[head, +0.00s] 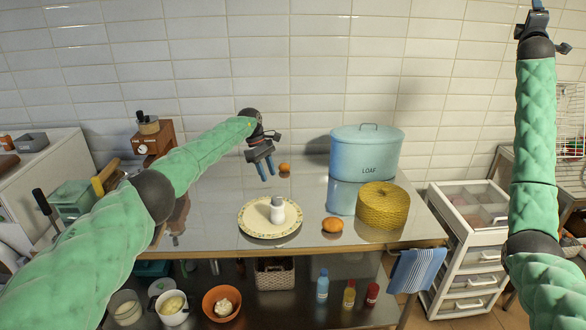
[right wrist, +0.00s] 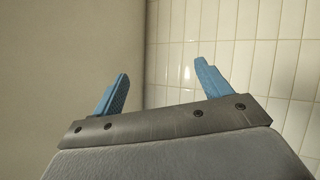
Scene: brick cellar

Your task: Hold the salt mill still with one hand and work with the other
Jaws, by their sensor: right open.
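The salt mill (head: 277,212), small and white with a grey top, stands upright on a cream plate with a patterned rim (head: 254,229) in the middle of the metal table. My left gripper (head: 266,171) is above the table, behind the mill and slightly left of it, fingers pointing down. Its blue fingers are apart with nothing between them. My right arm is raised at the right, and its gripper (head: 538,12) is cut by the top edge, far from the mill. The right wrist view shows its blue fingers (right wrist: 157,88) wide apart and empty.
A blue LOAF tin (head: 365,153) and a yellow twine roll (head: 382,206) stand right of the plate. An orange fruit (head: 332,225) lies near the front edge, another (head: 284,168) behind. A wooden grinder (head: 154,138) stands back left. Bowls and bottles fill the lower shelf.

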